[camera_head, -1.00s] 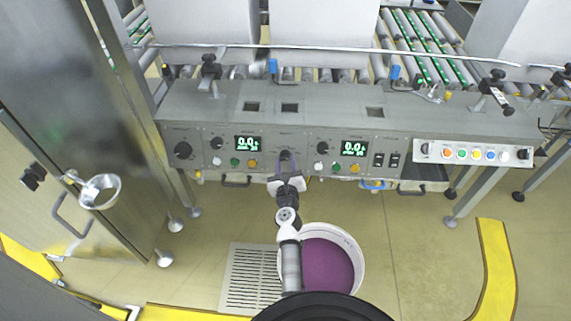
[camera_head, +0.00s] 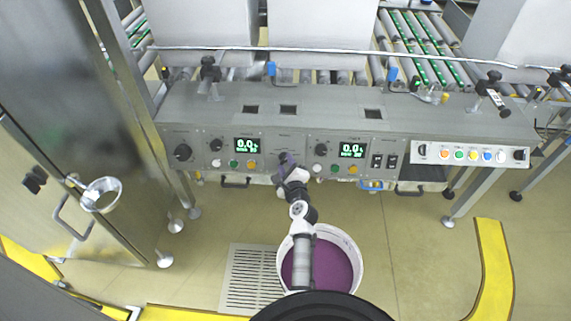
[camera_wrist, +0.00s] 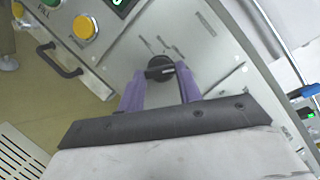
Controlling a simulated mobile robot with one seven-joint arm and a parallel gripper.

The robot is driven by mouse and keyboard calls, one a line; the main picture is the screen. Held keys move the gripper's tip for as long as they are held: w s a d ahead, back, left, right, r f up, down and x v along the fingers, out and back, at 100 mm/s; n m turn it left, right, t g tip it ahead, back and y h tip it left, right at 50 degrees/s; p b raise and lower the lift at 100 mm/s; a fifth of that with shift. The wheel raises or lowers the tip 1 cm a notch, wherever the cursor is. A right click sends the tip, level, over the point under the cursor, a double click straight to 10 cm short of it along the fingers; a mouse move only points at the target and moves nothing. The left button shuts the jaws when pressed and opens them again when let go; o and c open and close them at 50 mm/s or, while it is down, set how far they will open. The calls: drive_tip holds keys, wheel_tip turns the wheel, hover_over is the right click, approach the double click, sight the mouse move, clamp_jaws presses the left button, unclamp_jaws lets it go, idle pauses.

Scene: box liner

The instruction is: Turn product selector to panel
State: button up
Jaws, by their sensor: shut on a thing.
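The product selector (camera_wrist: 159,66) is a black rotary knob on the grey control panel (camera_head: 268,142), between two green-lit displays. My gripper (camera_wrist: 162,74) has its purple fingers on either side of the knob and is shut on it. In the wrist view the knob's handle bar lies roughly crosswise between the fingertips. In the head view my gripper (camera_head: 286,160) reaches up to the panel and is rolled to one side; it hides most of the knob there. I cannot read the labels around the knob.
A left display (camera_head: 247,145) and a right display (camera_head: 352,149) have coloured buttons below them. A black handle (camera_wrist: 62,60) juts from the panel's lower edge. A white bucket of purple material (camera_head: 350,250) stands on the floor beneath my arm. A steel cabinet (camera_head: 60,120) stands left.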

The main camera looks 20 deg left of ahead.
drive_tip(key=n+g+p, duration=0.1)
drive_tip(key=n, duration=0.2)
drive_tip(key=r+n+g+p, duration=0.1)
drive_tip(key=n, duration=0.2)
drive_tip(key=shift+w, duration=0.15)
drive_tip(key=n+p, duration=0.1)
drive_tip(key=n, duration=0.1)
drive_tip(key=n+g+h+p, duration=0.1)
drive_tip(key=n+p, duration=0.1)
drive_tip(key=n, duration=0.1)
drive_tip(key=shift+r+g, duration=0.15)
drive_tip(key=shift+g, duration=0.15)
drive_tip(key=n+h+p, duration=0.1)
drive_tip(key=n, duration=0.1)
drive_tip(key=n+p, duration=0.1)
drive_tip(key=p, duration=0.1)
drive_tip(key=shift+a+r+n+g+h, duration=0.1)
drive_tip(key=shift+a+n+g+h, duration=0.1)
drive_tip(key=shift+n+g+h, duration=0.15)
drive_tip(key=n+h+p, duration=0.1)
drive_tip(key=n+h, duration=0.1)
drive_tip(key=n, duration=0.2)
drive_tip(key=shift+a+p, duration=0.15)
drive_tip(key=shift+p, duration=0.15)
drive_tip(key=shift+n, duration=0.25)
drive_tip(key=o, duration=1)
